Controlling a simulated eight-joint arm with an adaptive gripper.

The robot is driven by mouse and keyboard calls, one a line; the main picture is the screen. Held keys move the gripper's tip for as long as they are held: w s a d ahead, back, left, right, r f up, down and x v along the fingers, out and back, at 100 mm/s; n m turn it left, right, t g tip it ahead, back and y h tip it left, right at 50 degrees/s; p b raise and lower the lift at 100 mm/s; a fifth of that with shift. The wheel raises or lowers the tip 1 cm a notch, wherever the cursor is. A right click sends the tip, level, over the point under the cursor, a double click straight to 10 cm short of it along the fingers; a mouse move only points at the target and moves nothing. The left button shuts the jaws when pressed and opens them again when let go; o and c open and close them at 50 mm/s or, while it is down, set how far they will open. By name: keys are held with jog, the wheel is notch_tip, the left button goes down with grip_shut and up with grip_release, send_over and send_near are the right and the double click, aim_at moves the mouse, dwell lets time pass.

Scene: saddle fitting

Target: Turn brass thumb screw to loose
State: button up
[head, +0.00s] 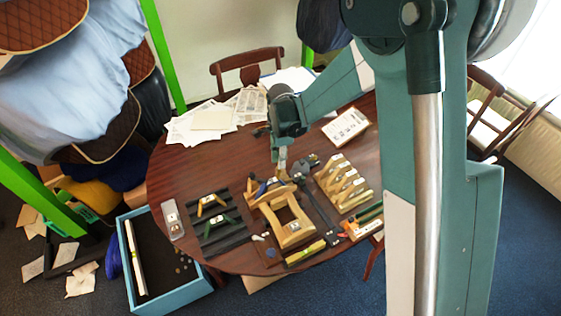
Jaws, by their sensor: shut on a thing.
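A light wooden fixture (290,230), a frame with an open middle, stands on the dark round table. My gripper (282,168) points down at the far end of this fixture. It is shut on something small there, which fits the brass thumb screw. The screw itself is too small and too covered by the fingers to make out, so its turn angle cannot be told. Dark and blue parts lie close around the fingertips.
A black ribbed tray (222,240) with yellow and green pieces lies left of the fixture. A wooden rack (345,187) with several upright pieces stands at right. A yellow level-like bar (305,252) lies in front. Papers (212,117) cover the table's back left.

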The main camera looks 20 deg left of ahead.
jog(key=n+b, duration=0.3)
jog(key=n, duration=0.2)
jog(key=shift+f, duration=0.1)
jog(key=n+b, duration=0.2)
jog(key=n, duration=0.4)
jog(key=shift+w+n+b, duration=0.1)
jog(key=shift+n+b, duration=0.2)
jog(key=shift+b, duration=0.05)
jog(key=n+b, duration=0.1)
jog(key=n, duration=0.4)
jog(key=shift+b, duration=0.3)
jog(key=n+b, duration=0.1)
jog(key=n, duration=0.5)
jog(key=shift+n, duration=0.3)
jog(key=o, duration=0.9)
jog(key=shift+r, duration=0.2)
